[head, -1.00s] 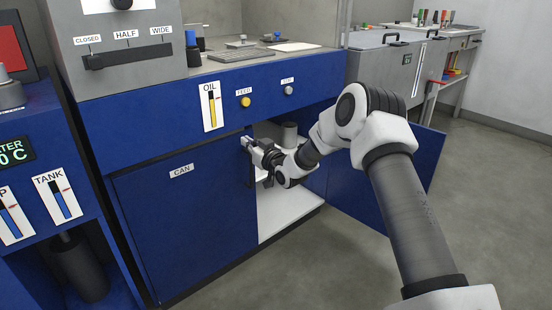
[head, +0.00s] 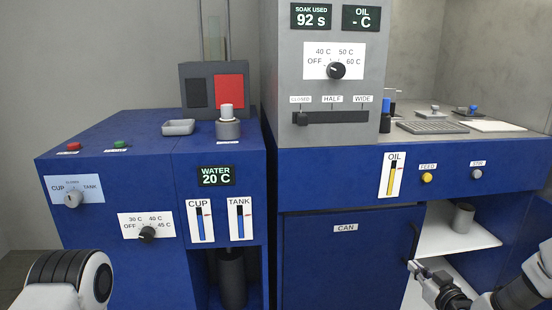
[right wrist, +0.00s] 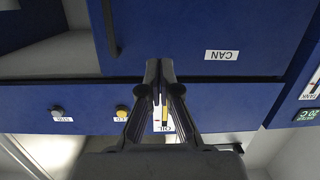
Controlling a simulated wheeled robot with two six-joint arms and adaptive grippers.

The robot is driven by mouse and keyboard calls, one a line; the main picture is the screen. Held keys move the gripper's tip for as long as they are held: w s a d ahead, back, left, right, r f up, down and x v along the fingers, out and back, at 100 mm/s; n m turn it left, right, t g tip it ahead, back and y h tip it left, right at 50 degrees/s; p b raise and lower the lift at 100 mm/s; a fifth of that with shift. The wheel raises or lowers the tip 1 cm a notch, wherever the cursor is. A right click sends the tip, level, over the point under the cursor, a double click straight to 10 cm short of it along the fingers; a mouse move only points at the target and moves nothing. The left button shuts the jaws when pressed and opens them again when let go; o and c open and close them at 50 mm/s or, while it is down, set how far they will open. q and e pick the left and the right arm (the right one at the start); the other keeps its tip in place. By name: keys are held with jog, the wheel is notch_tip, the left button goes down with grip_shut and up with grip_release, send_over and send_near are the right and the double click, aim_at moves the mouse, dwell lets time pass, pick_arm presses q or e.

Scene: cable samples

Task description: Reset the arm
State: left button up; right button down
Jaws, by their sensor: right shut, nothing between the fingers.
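My right gripper (head: 413,267) is at the lower right of the head view, in front of the open cupboard (head: 440,238) and close to the handle edge of the blue CAN door (head: 345,262). Its fingers are together with nothing between them. In the right wrist view the right gripper (right wrist: 165,68) shows two dark fingers meeting at the tips, with the CAN door and the oil gauge behind, upside down. A white and black part of my left arm shows at the lower left of the head view. My left gripper is out of frame.
A grey can (head: 463,218) stands on the white shelf inside the cupboard. The blue water cabinet (head: 110,235) stands at left with knobs and gauges. The grey control box (head: 340,110) rises in the middle. A keyboard-like rack (head: 432,127) lies on the counter.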

jog(key=s+a+f+n+g+y, duration=0.1)
jog(key=s+a+f+g, duration=0.3)
jog(key=s+a+f, duration=0.5)
jog(key=s+a+f+g, duration=0.5)
jog(key=s+a+f, duration=0.25)
jog(key=f, duration=0.35)
jog(key=s+f+m+g+h, duration=0.15)
jog(key=s+g, duration=0.25)
jog(key=s, duration=0.8)
jog(key=s+f+m+g+h, duration=0.1)
jog(key=s+f+g, duration=0.15)
jog(key=s, duration=0.85)
pick_arm(q)
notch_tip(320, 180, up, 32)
jog(key=p, duration=3.1)
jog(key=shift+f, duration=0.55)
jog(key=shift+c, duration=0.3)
pick_arm(e)
notch_tip(320, 180, up, 31)
jog(key=shift+a+g, duration=0.15)
jog(key=shift+g, duration=0.2)
